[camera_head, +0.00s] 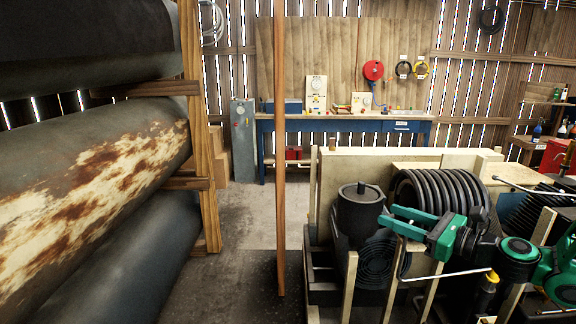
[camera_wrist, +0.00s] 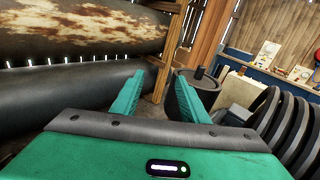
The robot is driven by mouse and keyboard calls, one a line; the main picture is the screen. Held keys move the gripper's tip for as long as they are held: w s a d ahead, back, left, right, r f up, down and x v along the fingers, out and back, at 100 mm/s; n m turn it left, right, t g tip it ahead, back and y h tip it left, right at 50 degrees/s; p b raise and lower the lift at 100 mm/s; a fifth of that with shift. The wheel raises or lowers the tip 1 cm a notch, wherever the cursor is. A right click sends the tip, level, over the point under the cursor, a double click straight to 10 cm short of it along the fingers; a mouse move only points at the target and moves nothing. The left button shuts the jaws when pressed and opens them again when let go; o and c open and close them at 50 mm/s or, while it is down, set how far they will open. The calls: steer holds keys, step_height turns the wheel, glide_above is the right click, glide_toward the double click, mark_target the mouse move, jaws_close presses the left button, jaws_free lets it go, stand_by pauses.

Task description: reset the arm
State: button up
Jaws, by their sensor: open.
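My green gripper (camera_head: 387,214) is at the right of the head view, over the wooden crate-like rack. Its two fingers point left and are spread apart with nothing between them. In the wrist view my gripper (camera_wrist: 160,78) also shows open and empty. A dark cylinder with a knobbed lid (camera_head: 360,212) stands just left of the fingertips; it shows beyond the right finger in the wrist view (camera_wrist: 203,88). My arm runs from the gripper to the right edge. I cannot tell whether the fingers touch anything.
Black ribbed hose coils (camera_head: 430,190) lie right behind the gripper. A pale wooden rack (camera_head: 345,165) surrounds them. Large rusty pipes (camera_head: 95,180) are stacked at the left. A wooden post (camera_head: 280,150) stands mid-view. A blue workbench (camera_head: 345,125) is at the back. Floor (camera_head: 240,205) left of the post is clear.

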steer(key=s+d+f+n+g+h, duration=0.1)
steer(key=s+f+n+g+h, duration=0.6)
steer(key=s+f+n, duration=0.5)
steer(key=s+d+r+n+g+h, duration=0.2)
steer(key=s+d, duration=0.4)
steer(key=s, duration=0.4)
steer(key=s+d+r+n+g+h, duration=0.2)
steer(key=s+d+n, duration=0.4)
steer(key=s, duration=0.5)
steer(key=shift+s+d+r+g+h, duration=0.15)
steer(key=shift+d+r+g+h, duration=0.2)
steer(key=shift+r+g, duration=0.6)
steer(key=shift+c, duration=1.2)
steer(key=shift+d, duration=0.1)
